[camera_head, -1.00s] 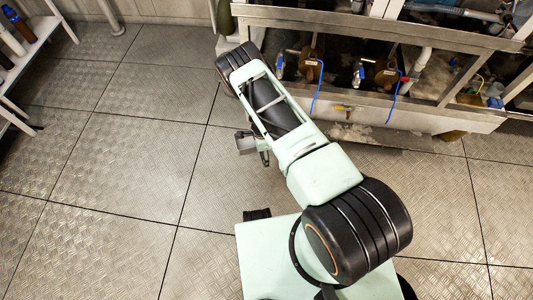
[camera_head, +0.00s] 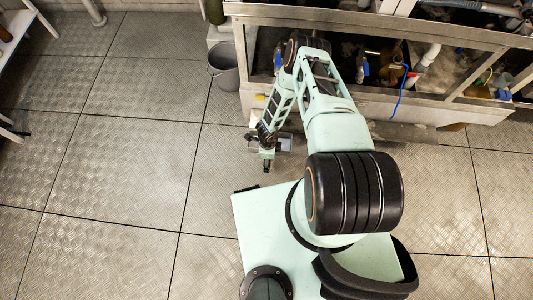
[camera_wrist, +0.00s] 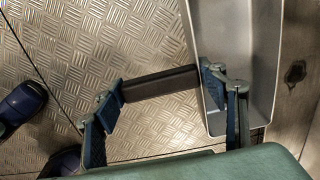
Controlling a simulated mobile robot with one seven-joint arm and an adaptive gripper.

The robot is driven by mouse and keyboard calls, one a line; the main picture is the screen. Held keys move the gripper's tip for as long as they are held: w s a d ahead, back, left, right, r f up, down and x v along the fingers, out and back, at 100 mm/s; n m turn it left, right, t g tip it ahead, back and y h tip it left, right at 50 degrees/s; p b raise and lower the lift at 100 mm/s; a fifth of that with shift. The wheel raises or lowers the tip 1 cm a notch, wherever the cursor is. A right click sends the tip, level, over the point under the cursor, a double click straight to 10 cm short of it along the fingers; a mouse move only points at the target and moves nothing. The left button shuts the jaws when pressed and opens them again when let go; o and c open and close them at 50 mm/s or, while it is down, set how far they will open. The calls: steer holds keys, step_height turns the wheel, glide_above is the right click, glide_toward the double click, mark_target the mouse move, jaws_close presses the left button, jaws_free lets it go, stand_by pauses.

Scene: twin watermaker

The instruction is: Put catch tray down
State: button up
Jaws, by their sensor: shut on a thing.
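The catch tray is a grey, deep, open trough (camera_wrist: 242,125) on the right of the wrist view. A dark bar (camera_wrist: 160,84) beside its left wall spans the space between my fingers. My gripper (camera_wrist: 162,98) is shut on the tray, with its right finger at the tray's wall and its left finger at the bar's far end. In the head view, a small grey part of the tray (camera_head: 284,143) shows beside my gripper (camera_head: 267,167), in front of the low frame. Most of the tray is hidden there by my arm. Its height above the floor is unclear.
A grey bucket (camera_head: 228,78) stands on the floor by the metal frame (camera_head: 420,118), which holds pipes and valves. A white shelf (camera_head: 14,28) is at the far left. Bare tread-plate floor (camera_head: 125,150) lies left. Dark blue rounded shapes (camera_wrist: 22,106) show in the wrist view.

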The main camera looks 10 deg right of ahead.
steer(key=shift+w+d+f+b, duration=0.1)
steer(key=shift+w+d+b, duration=0.15)
steer(key=shift+w+b, duration=0.65)
steer(key=shift+w+d+b, duration=0.2)
steer(key=shift+w+b, duration=0.45)
steer(key=shift+b, duration=0.55)
steer(key=shift+w+d+f+b, duration=0.1)
steer(key=shift+w+d+b, duration=0.15)
steer(key=shift+w+b, duration=0.65)
steer(key=b, duration=0.1)
steer(key=w+b, duration=0.1)
steer(key=b, duration=0.1)
steer(key=shift+d+f, duration=0.1)
steer(key=shift+d, duration=0.2)
steer(key=shift+w+d+r+b, duration=0.15)
steer(key=shift+w+r+b, duration=0.05)
steer(key=shift+w+b, duration=0.55)
steer(key=w+b, duration=0.1)
steer(key=w, duration=0.1)
steer(key=w+d+b, duration=0.1)
steer(key=b, duration=0.1)
steer(key=shift+w+d, duration=0.1)
steer(key=shift+w, duration=0.3)
steer(key=shift+w+d+r+b, duration=0.1)
steer(key=shift+w+d+b, duration=0.15)
steer(key=shift+w+b, duration=0.35)
steer(key=shift+w+d+b, duration=0.2)
steer(key=shift+w+b, duration=0.25)
steer(key=shift+w, duration=0.15)
steer(key=shift+f, duration=0.85)
